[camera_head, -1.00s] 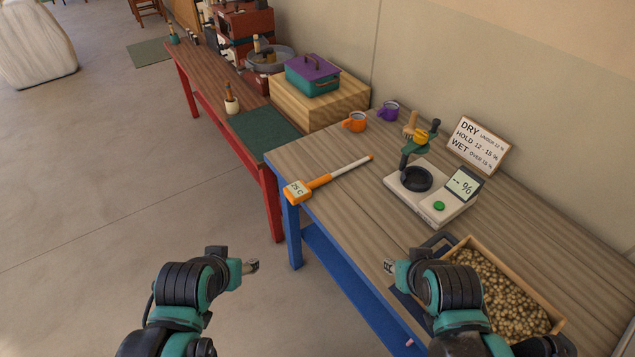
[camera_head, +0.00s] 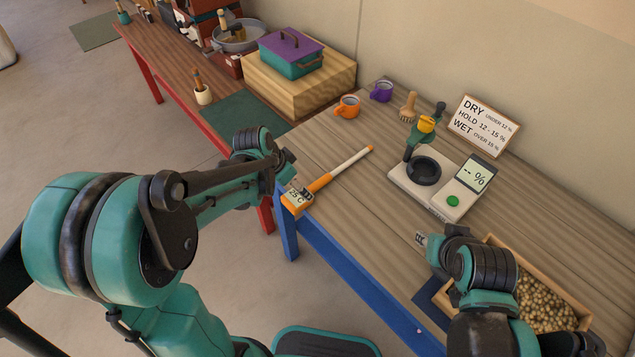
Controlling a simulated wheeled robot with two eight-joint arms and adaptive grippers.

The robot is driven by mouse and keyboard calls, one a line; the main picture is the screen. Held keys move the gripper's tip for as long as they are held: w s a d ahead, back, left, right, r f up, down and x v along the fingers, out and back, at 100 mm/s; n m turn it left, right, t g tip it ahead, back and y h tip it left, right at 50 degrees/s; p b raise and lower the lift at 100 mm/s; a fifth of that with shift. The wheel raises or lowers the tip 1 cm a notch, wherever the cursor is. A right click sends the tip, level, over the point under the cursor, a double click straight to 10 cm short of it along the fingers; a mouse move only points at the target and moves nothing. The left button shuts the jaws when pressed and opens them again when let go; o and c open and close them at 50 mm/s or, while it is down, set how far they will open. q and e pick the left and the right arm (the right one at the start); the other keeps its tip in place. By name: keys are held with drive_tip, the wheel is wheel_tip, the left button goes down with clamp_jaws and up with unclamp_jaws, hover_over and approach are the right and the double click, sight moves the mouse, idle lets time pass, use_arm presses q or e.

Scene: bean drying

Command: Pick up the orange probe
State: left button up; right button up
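The orange probe (camera_head: 321,182) lies on the wooden table with its display head (camera_head: 297,199) at the table's left corner and its white shaft pointing up and right to an orange tip. My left gripper (camera_head: 299,184) is right at the probe's head, above or beside it. Its fingers are small and partly hidden by the arm, so I cannot tell whether they touch the probe. My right gripper (camera_head: 420,239) is over the front part of the table, left of the bean tray and away from the probe; its finger opening is unclear.
The moisture meter (camera_head: 435,190) stands right of the probe, with a sign (camera_head: 484,126) behind it. An orange mug (camera_head: 347,106) and a purple mug (camera_head: 382,91) stand at the back. A wooden bean tray (camera_head: 584,315) is at the right. Bare tabletop surrounds the probe's shaft.

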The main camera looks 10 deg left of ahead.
use_arm(q)
drive_tip(key=shift+w+d+f, duration=0.1)
drive_tip(key=shift+d+f, duration=0.1)
drive_tip(key=shift+f, duration=0.4)
drive_tip(key=b+x, duration=0.3)
drive_tip(key=x, duration=0.2)
drive_tip(key=shift+w+f, duration=0.25)
drive_tip(key=shift+w, duration=0.05)
drive_tip(key=shift+r, duration=0.1)
drive_tip(key=c, duration=1.4)
